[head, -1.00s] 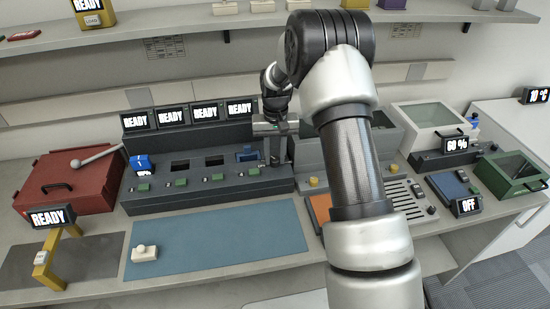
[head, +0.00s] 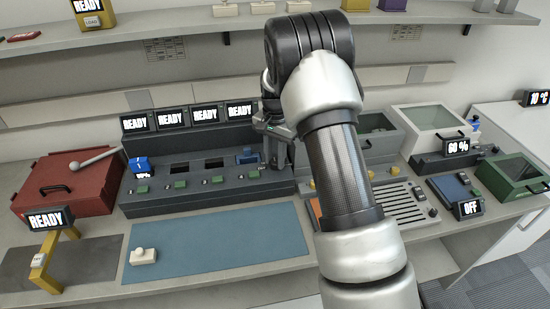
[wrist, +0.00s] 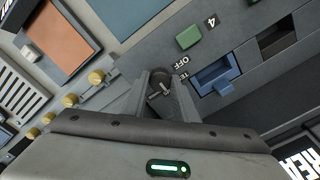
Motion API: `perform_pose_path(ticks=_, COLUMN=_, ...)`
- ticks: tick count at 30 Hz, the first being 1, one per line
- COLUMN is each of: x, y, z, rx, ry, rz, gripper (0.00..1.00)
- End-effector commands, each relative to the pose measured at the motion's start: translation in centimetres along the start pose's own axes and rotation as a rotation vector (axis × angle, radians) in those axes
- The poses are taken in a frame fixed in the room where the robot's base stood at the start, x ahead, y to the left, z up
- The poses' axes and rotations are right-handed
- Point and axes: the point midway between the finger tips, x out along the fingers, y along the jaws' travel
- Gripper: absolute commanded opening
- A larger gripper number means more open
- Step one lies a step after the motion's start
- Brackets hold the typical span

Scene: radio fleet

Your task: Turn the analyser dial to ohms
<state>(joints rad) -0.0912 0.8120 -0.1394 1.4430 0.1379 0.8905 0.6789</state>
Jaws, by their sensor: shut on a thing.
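In the wrist view, a dark round dial (wrist: 160,88) sits between my fingers beside the fourth bay. The word OFF is printed next to it, and part of another label starting TE shows below. The rest of the dial's markings are hidden, and I cannot tell for sure which mark its pointer faces. My gripper (wrist: 161,87) is shut on this dial. In the head view my gripper (head: 276,164) is at the right end of the analyser, and the dial is hidden.
A blue block (head: 246,156) sits in the fourth bay and another (head: 140,165) in the first. Screens reading READY stand behind. A red case (head: 65,184) is at left, a blue mat (head: 220,238) in front. Grey and white lidded boxes (head: 432,130) stand at right.

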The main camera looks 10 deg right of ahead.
Motion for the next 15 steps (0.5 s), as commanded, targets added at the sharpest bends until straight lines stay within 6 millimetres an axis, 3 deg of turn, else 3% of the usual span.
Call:
perform_pose_path(ticks=14, x=-0.03, y=-0.04, z=0.02, rx=0.016, ry=0.000, rz=-0.001, gripper=0.04)
perform_pose_path(ticks=15, x=-0.03, y=-0.04, z=0.02, rx=0.016, ry=0.000, rz=-0.001, gripper=0.28)
